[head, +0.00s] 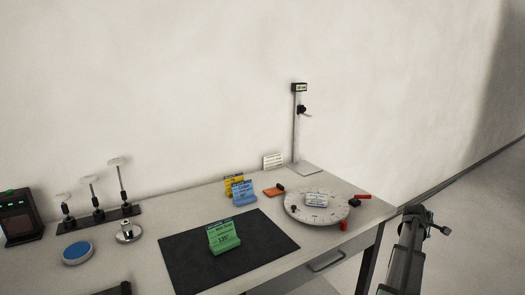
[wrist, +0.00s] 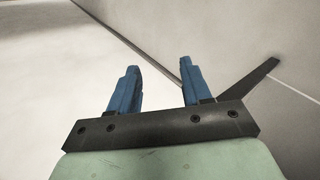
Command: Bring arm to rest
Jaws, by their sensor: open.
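My gripper (wrist: 158,64) shows in the wrist view. Its two blue fingers stand apart with nothing between them, so it is open and empty. Beyond the fingers there is only pale floor and wall. In the head view part of my arm (head: 405,250) is at the lower right, off the right end of the table (head: 150,220) and apart from it. The blue fingers cannot be made out in the head view.
The table bears a round white turntable (head: 322,217) with a small white card (head: 316,200), a black mat (head: 190,262) with a green sign (head: 223,238), yellow and blue signs (head: 243,192), and a tall stand (head: 296,130). Floor right of the table is clear.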

